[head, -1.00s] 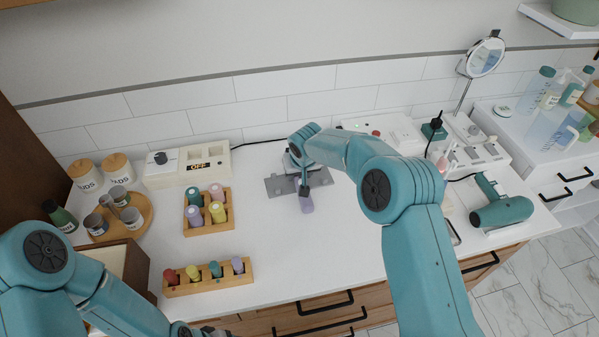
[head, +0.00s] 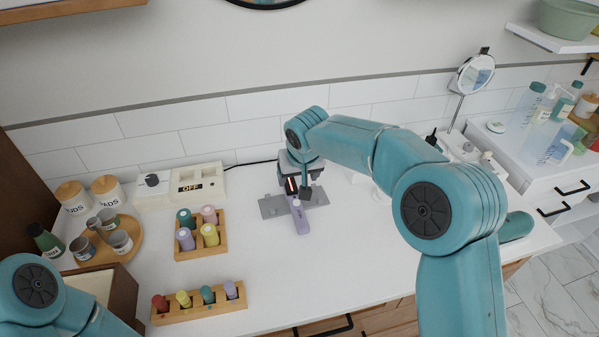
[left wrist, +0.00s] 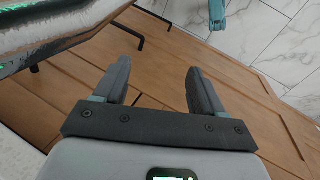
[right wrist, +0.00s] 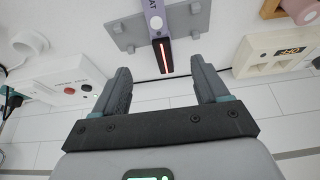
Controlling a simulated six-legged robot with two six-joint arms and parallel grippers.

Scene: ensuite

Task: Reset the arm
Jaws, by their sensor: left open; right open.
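My right gripper (head: 298,190) is open above the grey metal plate (head: 272,207) on the white counter. A lavender stick-like device (head: 301,221) lies at the plate, its dark end with a red glowing line toward the gripper. In the right wrist view the lavender device (right wrist: 154,14) and its dark lit tip lie beyond the spread fingers (right wrist: 160,90), and nothing is between the fingers. My left gripper (left wrist: 160,85) is open and empty in front of the wooden drawer fronts. In the head view only part of the left arm shows, at the lower left.
Wooden racks with coloured bottles (head: 222,252) (head: 198,303) stand left of the plate. A white box marked OFF (head: 198,182), lidded jars (head: 105,191) and a round tray with cups (head: 130,226) are farther left. A mirror (head: 475,74) stands at the right. The front middle counter is clear.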

